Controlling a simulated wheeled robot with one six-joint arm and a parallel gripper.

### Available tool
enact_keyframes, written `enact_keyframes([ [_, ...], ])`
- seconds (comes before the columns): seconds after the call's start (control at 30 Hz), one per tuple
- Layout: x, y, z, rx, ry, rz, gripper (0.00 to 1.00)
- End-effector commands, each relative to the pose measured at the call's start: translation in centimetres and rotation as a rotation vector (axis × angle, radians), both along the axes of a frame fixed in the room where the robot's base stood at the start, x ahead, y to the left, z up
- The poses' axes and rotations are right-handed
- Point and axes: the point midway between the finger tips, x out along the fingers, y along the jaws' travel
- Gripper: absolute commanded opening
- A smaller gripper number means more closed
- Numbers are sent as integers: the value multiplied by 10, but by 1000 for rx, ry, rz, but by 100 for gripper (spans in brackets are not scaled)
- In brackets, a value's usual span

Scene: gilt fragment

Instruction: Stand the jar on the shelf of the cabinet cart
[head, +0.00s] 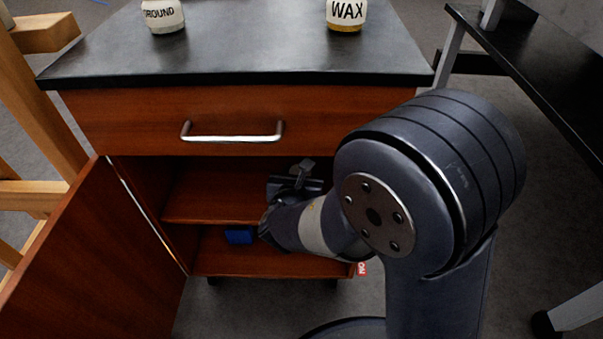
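The cabinet cart (95,105) stands in front of me with its left door open. Inside is a shelf (205,206), with the cabinet floor (215,262) below it. Two white jars stand upright on the dark top: one reads "ROUND" (163,15), its label partly cut off, and one reads "WAX" (346,12). The upper parts of both are out of frame. My gripper (298,178) reaches into the cabinet at about shelf height. It is small and dark here, and I cannot tell whether it holds anything. My arm hides the cabinet's right side.
The open door (105,250) swings out at lower left. A closed drawer (110,115) with a metal handle (232,138) is above the opening. A blue object (238,236) lies on the cabinet floor. A wooden frame (40,95) stands left, a dark bench (540,70) right.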

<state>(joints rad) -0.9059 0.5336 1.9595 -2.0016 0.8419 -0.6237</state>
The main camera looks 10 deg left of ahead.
Motion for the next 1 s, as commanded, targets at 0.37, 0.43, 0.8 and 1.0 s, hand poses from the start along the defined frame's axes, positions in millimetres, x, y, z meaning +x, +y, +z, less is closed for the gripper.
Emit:
enact_keyframes([
  [0.37,16,2,-15,0,-2,0,19],
  [0.43,16,2,-14,0,-2,0,19],
  [0.8,16,1,-18,0,-1,0,64],
  [1.0,16,1,-18,0,-1,0,68],
])
